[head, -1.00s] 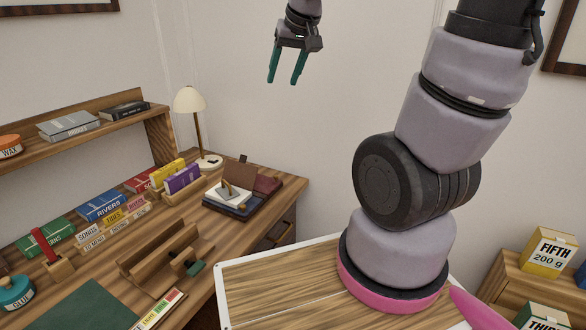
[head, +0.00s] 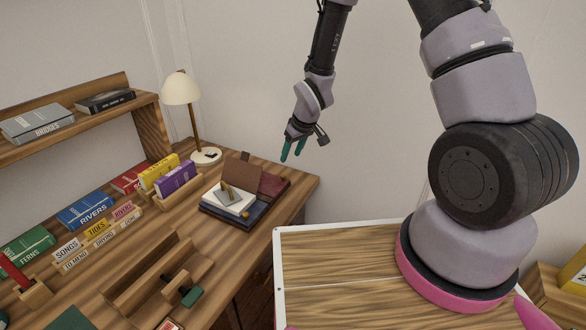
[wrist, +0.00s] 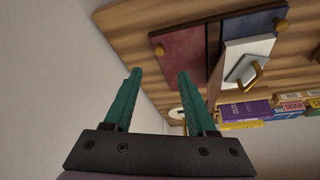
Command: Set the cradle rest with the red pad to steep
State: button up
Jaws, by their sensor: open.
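A book cradle with a dark red pad (head: 272,186) and a navy pad (head: 237,217) lies at the back right of the desk. The red pad appears flat, beside a raised brown panel (head: 240,172). A white block (head: 222,197) with a brass handle lies over the navy side.
A lamp (head: 182,90) stands behind the cradle, near the wall. Yellow and purple books (head: 176,178) stand to its left. A wooden trough (head: 150,270) and a green-ended lever (head: 190,297) are in front. A white-edged wooden top (head: 335,270) lies to the right.

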aim_at(283, 175)
jog(key=x, duration=1)
jog(key=shift+w+f, duration=0.1)
jog(key=shift+f, duration=0.2)
grip_shut()
dwell(1.0)
